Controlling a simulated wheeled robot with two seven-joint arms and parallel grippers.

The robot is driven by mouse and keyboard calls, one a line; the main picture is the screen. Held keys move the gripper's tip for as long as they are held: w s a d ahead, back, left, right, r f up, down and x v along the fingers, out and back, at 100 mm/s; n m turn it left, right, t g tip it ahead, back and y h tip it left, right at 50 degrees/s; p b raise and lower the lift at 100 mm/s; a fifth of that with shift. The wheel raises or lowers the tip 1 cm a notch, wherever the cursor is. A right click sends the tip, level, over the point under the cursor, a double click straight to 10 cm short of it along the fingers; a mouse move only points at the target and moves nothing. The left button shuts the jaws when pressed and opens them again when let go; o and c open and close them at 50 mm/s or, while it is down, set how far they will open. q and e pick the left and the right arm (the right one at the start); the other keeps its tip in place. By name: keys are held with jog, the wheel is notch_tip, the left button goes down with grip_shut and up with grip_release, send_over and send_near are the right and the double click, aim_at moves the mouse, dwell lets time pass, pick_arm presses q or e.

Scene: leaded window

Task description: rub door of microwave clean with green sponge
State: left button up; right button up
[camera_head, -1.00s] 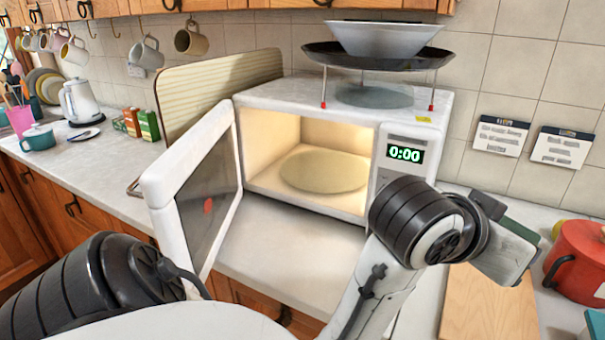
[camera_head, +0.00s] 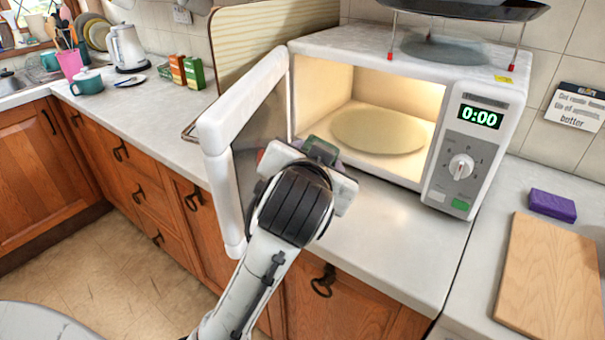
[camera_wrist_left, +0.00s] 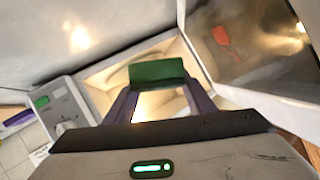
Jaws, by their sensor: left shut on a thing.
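The microwave (camera_head: 345,46) stands on the counter with its door (camera_head: 215,128) swung open to the left. In the left wrist view the inner glass of the door (camera_wrist_left: 262,62) carries a red stain (camera_wrist_left: 222,36). My left gripper (camera_head: 322,160) is in front of the open cavity, close to the inner face of the door, and hides most of the stain in the head view. It is shut on the green sponge (camera_wrist_left: 158,70), which shows at the fingertips in the wrist view, apart from the stain. My right gripper is in neither view.
A turntable plate (camera_head: 380,130) lies inside the lit cavity. A black pan (camera_head: 470,8) stands on a rack above the microwave. A purple sponge (camera_head: 553,205) and a wooden board (camera_head: 550,275) lie on the right counter. The counter before the microwave is clear.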

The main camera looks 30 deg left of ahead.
pick_arm(q)
jog(key=f+m+y+b, duration=0.1)
jog(key=m+y, duration=0.1)
jog(key=y, duration=0.1)
jog(key=f+m+y+b, duration=0.1)
jog(key=m+y, duration=0.1)
jog(key=y, duration=0.1)
jog(key=f+m+y+b, duration=0.1)
jog(key=m+y, duration=0.1)
jog(key=y, duration=0.1)
jog(key=shift+s+a, duration=0.25)
jog(key=shift+a, duration=0.05)
jog(key=shift+d+r+m+y, duration=0.2)
jog(key=shift+d+m+y, duration=0.1)
jog(key=shift+m, duration=0.1)
jog(key=shift+s+r+t, duration=0.1)
jog(key=shift+s+t, duration=0.05)
jog(key=shift+t, duration=0.15)
jog(key=shift+s+a, duration=0.1)
jog(key=shift+a, duration=0.2)
jog(key=shift+s+a+p, duration=0.25)
jog(key=shift+s+a, duration=0.05)
jog(key=shift+a, duration=0.5)
jog(key=shift+s+a+p, duration=0.25)
jog(key=shift+a, duration=0.6)
jog(key=shift+s+a+p, duration=0.25)
jog(key=shift+s+a, duration=0.05)
jog(key=shift+a, duration=0.5)
